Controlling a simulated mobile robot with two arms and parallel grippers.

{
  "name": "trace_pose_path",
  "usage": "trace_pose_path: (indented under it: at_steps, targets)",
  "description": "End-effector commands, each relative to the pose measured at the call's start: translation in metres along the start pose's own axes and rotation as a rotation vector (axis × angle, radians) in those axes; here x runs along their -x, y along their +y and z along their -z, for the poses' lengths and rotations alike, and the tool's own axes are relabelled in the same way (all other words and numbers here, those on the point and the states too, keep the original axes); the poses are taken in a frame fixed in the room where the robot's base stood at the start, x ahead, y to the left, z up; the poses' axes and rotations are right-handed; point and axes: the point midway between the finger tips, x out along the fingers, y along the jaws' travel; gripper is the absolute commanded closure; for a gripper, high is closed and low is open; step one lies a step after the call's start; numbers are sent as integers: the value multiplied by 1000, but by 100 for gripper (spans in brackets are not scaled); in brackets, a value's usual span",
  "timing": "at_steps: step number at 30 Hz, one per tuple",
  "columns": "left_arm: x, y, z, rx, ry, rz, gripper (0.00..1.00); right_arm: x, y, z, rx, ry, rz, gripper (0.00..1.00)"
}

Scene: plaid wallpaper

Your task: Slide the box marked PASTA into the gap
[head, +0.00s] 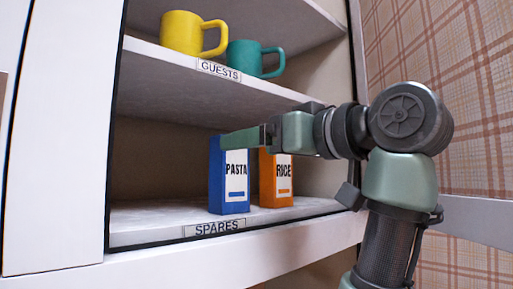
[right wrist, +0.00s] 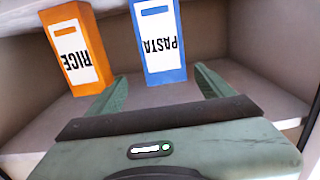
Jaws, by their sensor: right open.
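The blue PASTA box (head: 230,195) stands upright on the lower shelf, left of the orange RICE box (head: 277,185), with a narrow space between them. My right gripper (head: 228,142) reaches in from the right at the PASTA box's top edge, in front of part of it. In the right wrist view, where the lettering is upside down, the open fingers (right wrist: 162,77) lie either side of the PASTA box's (right wrist: 164,45) near end, with room on both sides. The RICE box (right wrist: 75,50) is outside the fingers. My left gripper is out of view.
The lower shelf (head: 150,222) carries a SPARES label (head: 214,228) and is bare left of the PASTA box. The upper shelf (head: 150,65), labelled GUESTS (head: 219,70), holds a yellow mug (head: 181,33) and a teal mug (head: 243,59) above my gripper. A side wall bounds the right.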

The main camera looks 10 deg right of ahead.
Motion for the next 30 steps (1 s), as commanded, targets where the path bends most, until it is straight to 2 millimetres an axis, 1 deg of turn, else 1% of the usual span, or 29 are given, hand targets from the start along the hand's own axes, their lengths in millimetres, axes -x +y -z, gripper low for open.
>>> trace_pose_path:
  at_steps: [6, 9, 10, 14, 18, 21, 25, 30]
  targets:
    - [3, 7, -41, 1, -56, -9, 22, 0, 0, 0, 0, 0, 0, 18]
    - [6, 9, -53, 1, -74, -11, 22, -3, 0, 0, 0, -1, 1, 18]
    - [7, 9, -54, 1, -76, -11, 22, -5, 0, 1, -1, -1, 1, 18]
    - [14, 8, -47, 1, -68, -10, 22, -22, 0, 2, -1, -4, 1, 18]
    - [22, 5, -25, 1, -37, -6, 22, -44, -1, 2, -2, -5, 2, 18]
    - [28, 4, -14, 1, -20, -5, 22, -58, -1, 2, -1, -3, 2, 18]
    - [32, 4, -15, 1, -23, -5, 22, -72, 0, 1, 0, -2, 1, 18]
    - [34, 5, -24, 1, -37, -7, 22, -78, 0, 0, 1, 0, 0, 18]
